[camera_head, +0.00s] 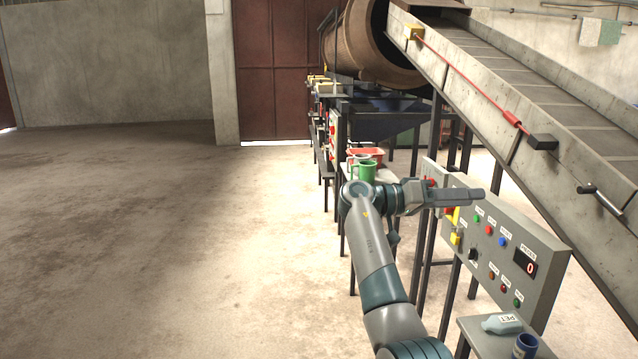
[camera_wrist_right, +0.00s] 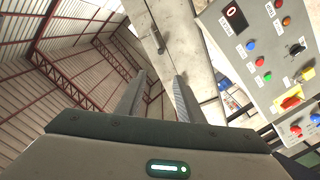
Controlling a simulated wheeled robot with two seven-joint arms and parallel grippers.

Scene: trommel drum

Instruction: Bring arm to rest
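My right arm reaches up from the bottom of the head view, and its gripper (camera_head: 468,196) points to the right, in front of the upper part of the grey control panel (camera_head: 547,283). In the right wrist view the two fingers of the gripper (camera_wrist_right: 158,82) stand apart with nothing between them, so it is open and empty. From these views I cannot tell whether the gripper touches the panel. My left gripper is not in view.
The panel has coloured buttons and a display (camera_head: 526,264) reading 0. A sloping conveyor (camera_head: 480,95) passes above it. A green mug (camera_head: 363,170) and red tray (camera_head: 366,152) stand behind my arm. A bottle (camera_head: 502,323) and blue cup (camera_head: 525,345) are lower right. The left floor is clear.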

